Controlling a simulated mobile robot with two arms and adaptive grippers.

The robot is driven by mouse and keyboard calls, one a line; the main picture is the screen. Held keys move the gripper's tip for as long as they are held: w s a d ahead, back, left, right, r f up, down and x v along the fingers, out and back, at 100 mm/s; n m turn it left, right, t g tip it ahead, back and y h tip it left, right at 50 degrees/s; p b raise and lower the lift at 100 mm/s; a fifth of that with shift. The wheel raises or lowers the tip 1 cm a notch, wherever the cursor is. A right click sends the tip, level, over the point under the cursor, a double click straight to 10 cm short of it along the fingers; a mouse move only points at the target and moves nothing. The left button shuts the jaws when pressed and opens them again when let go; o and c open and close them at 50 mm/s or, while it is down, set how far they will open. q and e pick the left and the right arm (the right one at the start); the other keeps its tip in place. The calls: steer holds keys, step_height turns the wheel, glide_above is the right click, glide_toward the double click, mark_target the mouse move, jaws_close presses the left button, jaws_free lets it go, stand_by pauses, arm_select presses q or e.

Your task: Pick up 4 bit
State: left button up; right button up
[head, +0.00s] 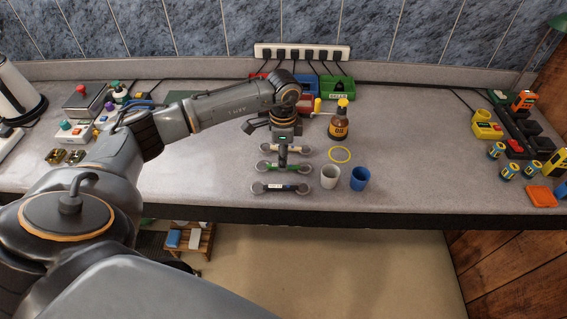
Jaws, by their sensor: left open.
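Three bar-shaped bits with round grey ends lie in a row on the grey bench, one behind the other. The nearest bit (278,188) is dark with a pale label. The middle bit (299,167) has a green bar, and the farthest bit (302,149) looks yellowish. My left gripper (282,163) points down over the middle bit, open. It partly covers the middle and farthest bits. I cannot tell whether its fingers touch the middle bit. No separate fourth bit can be made out. My right gripper is not in view.
A grey cup (330,176) and a blue cup (359,179) stand right of the bits. Behind them are a yellow ring (340,154) and an oil bottle (339,122). Coloured bins (338,90) stand at the back. Bench space right of the blue cup is clear.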

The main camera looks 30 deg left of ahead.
arm_select(q)
steer(key=shift+f, duration=1.3)
jaws_close()
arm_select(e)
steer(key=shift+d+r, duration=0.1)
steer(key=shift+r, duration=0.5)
arm_select(q)
steer(key=shift+w+r, duration=0.1)
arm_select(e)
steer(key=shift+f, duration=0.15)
arm_select(q)
steer(key=shift+r+b, duration=0.5)
arm_select(e)
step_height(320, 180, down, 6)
steer(key=b, duration=0.5)
arm_select(q)
steer(key=s+d+r+p, duration=0.8)
steer(key=s+d+r, duration=0.1)
steer(key=r, duration=0.3)
steer(key=shift+s, duration=0.8)
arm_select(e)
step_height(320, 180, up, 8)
